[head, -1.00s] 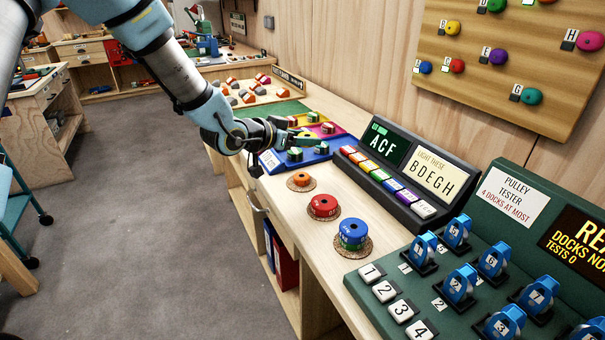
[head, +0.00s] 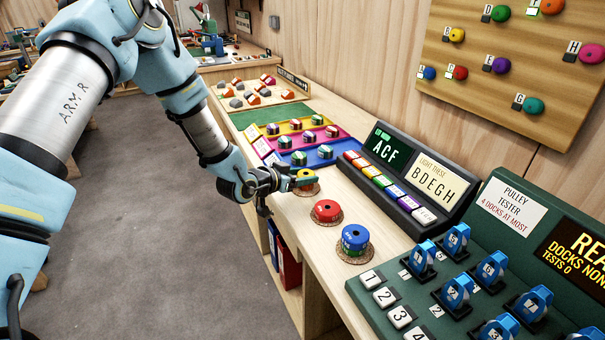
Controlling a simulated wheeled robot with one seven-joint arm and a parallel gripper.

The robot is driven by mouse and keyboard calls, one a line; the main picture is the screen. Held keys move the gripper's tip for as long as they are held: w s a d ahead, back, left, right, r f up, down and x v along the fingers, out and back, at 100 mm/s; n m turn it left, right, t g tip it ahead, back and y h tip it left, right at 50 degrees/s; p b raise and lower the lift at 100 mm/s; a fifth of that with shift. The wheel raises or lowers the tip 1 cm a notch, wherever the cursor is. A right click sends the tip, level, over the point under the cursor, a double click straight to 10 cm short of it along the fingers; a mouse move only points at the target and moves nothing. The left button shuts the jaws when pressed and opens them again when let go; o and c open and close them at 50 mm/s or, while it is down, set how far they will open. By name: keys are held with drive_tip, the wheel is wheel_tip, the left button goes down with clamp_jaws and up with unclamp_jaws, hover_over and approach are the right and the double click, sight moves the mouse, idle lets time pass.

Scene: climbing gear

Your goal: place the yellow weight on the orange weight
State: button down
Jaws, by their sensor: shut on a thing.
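The yellow weight (head: 305,173) is a small round disc held between the fingers of my gripper (head: 303,181), which is shut on it. It is over the cork coaster (head: 313,191) where the orange weight sat. The orange weight is almost wholly hidden behind the fingers and under the yellow weight. I cannot tell whether the two weights touch.
A red weight (head: 327,210) and a blue-topped stack (head: 355,236) stand on coasters nearer the front. Coloured trays (head: 320,153) with several small items lie behind my gripper. A lettered button console (head: 400,180) and green pulley tester (head: 390,322) stand at right.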

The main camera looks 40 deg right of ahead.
drive_tip(key=shift+f, duration=0.1)
drive_tip(key=shift+c, duration=0.7)
unclamp_jaws()
drive_tip(key=shift+a+b, duration=0.3)
drive_tip(key=shift+a, duration=0.05)
drive_tip(key=w+b+v, duration=0.1)
drive_tip(key=b+v, duration=0.2)
drive_tip(key=v, duration=0.8)
drive_tip(key=shift+s+r+b, duration=0.25)
drive_tip(key=shift+s+b, duration=0.1)
drive_tip(key=shift+s, duration=0.15)
